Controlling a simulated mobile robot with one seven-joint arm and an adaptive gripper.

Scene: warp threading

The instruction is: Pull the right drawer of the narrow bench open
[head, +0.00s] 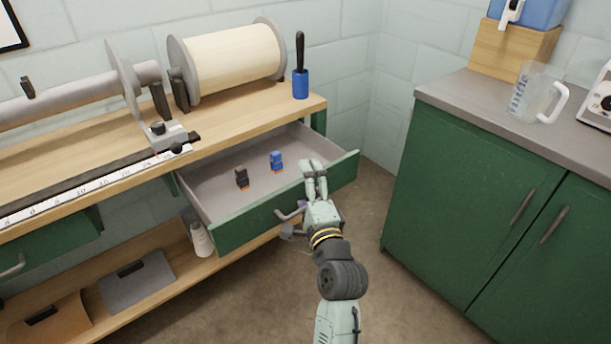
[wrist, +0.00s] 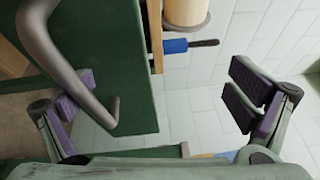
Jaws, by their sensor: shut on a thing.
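The narrow bench (head: 240,108) runs along the left wall. Its right drawer (head: 245,236) stands pulled out, with its grey inside showing. A black piece (head: 241,178) and a blue piece (head: 277,162) stand in it. In the wrist view the handle (wrist: 66,62) lies beside the left finger, against the green drawer front (wrist: 135,85). My gripper (wrist: 160,92) shows its fingers well apart there, and the right finger is clear of the handle.
A lower shelf (head: 175,290) holds flat pieces and a white cone (head: 201,240). A green cabinet (head: 470,210) stands at right; open floor lies between.

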